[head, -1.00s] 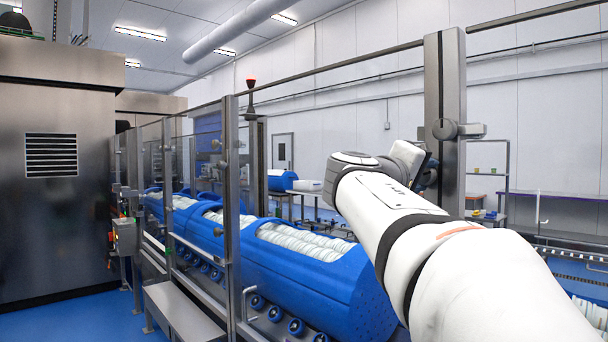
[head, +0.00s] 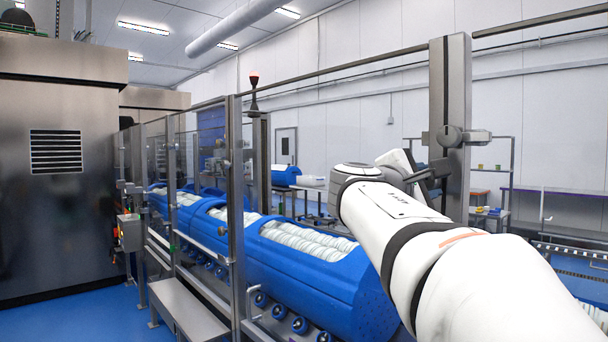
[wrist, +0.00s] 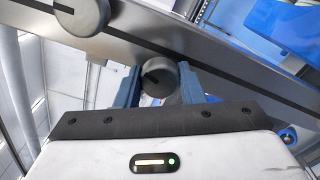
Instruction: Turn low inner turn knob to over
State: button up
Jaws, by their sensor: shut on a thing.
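In the wrist view a round grey knob (wrist: 161,80) with a dark pointer mark sits on a metal post. The mark lies at a slant. My gripper (wrist: 160,88) has its two blue-grey fingers on either side of this knob and is shut on it. A second, larger-looking grey knob (wrist: 82,14) with a dark mark is farther along the same post, at upper left. One knob (head: 449,136) shows above my wrist on the tall steel post (head: 456,75).
A blue tub carrier (head: 310,290) filled with white rolled pieces stands on rollers left of my arm. Glass guard panels, another steel post (head: 235,200) and a metal step (head: 185,310) are left of it. Blue floor (head: 85,325) is open at far left.

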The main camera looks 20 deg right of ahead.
jog(key=shift+f+n+p, duration=0.15)
jog(key=shift+n+p, duration=0.55)
jog(key=shift+n, duration=1.3)
jog(key=o, duration=0.8)
jog(key=shift+a, duration=0.2)
jog(key=shift+o, duration=1)
jog(key=shift+d, duration=0.1)
jog(key=v, duration=0.8)
jog(key=shift+b, duration=0.45)
